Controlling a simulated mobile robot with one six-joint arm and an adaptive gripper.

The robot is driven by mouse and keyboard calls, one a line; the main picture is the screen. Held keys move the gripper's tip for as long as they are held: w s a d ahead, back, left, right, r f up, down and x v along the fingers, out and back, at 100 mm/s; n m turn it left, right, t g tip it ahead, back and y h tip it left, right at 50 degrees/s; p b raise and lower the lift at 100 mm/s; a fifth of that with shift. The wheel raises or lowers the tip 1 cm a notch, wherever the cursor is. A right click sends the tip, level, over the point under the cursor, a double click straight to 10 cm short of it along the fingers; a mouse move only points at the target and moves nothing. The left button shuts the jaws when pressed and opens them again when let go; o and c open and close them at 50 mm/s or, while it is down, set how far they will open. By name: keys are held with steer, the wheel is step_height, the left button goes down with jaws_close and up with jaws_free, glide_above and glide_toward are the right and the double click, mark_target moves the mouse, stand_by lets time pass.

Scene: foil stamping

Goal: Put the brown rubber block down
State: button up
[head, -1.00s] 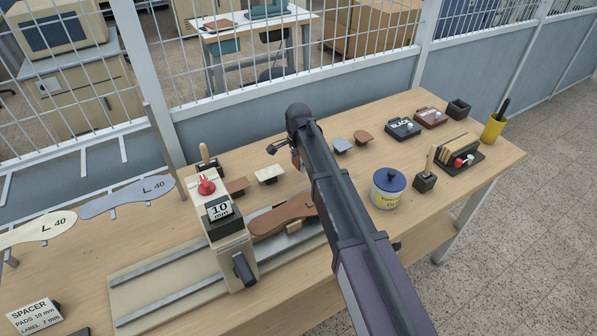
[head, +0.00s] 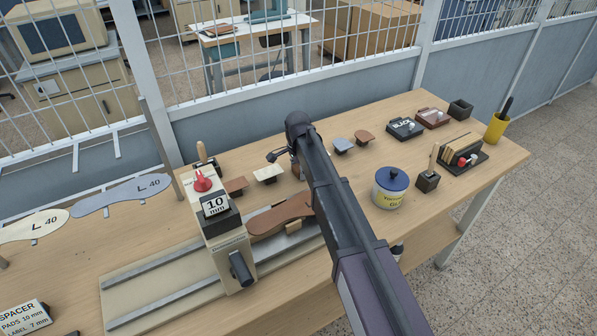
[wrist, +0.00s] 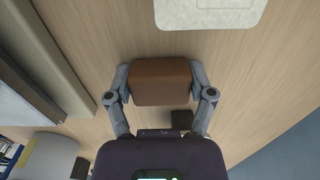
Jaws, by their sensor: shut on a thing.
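The brown rubber block (wrist: 160,84) sits between the two fingers of my gripper (wrist: 160,80) in the wrist view, with a finger against each side. The wooden bench top (wrist: 100,50) lies beneath it; I cannot tell whether the block touches the wood. In the head view my arm covers most of the gripper, and only a small brown patch (head: 295,166) shows beside the arm. A cream block (head: 268,174) stands left of the gripper, and a grey block (head: 343,144) and another brown block (head: 364,136) stand to its right.
A spacer press marked 10 mm (head: 222,225) stands at front left, with a brown sole piece (head: 281,215) beside it. One more brown block (head: 236,185) is behind the press. A glue tub (head: 390,188) stands right of my arm. A pale pad edge (wrist: 208,10) tops the wrist view.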

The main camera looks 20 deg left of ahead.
mark_target(298, 168)
steer(key=shift+f, duration=0.2)
steer(key=o, duration=1.2)
steer(key=shift+r, duration=0.2)
step_height(298, 168, up, 12)
steer(key=p, duration=1.2)
